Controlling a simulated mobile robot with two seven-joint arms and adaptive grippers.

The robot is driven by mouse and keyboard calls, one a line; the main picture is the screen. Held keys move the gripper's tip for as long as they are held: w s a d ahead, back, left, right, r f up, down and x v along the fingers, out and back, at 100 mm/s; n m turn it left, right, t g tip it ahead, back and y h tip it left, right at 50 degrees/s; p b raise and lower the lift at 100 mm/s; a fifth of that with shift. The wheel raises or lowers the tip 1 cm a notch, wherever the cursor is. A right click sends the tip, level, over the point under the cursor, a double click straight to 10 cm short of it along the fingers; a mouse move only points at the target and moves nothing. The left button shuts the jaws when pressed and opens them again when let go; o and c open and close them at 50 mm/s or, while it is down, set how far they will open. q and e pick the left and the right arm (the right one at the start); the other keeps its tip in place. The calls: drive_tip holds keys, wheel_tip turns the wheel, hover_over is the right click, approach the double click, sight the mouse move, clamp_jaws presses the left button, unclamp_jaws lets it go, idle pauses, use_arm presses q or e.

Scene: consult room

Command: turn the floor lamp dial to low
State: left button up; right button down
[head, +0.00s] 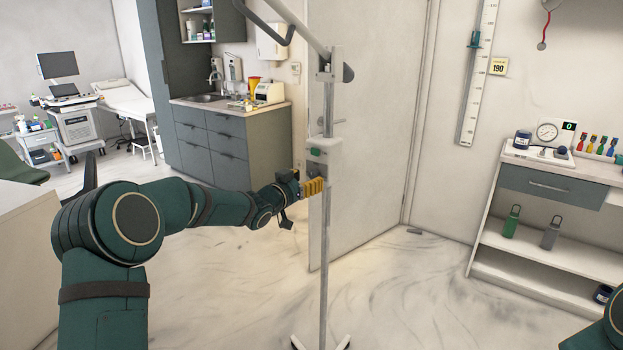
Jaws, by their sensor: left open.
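The floor lamp (325,245) stands in the middle of the head view, with a thin upright pale pole on a footed base. A light control box (323,163) sits partway up the pole. A small green part (316,152), perhaps the dial, shows on the box; its setting is too small to read. My left gripper (303,198) is open, just below and left of the box, close to the pole. A yellow ridged piece at its tip overlaps the pole in the picture; I cannot tell whether they touch. My right gripper is out of view.
A door (365,130) stands behind the lamp. A grey cabinet with a sink (215,135) is at the back left. A white shelf unit (550,235) with bottles stands at the right. A pale counter (22,205) is at the left edge. Floor around the lamp is clear.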

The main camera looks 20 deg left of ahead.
use_arm(q)
drive_tip(key=shift+x, duration=1.25)
clamp_jaws()
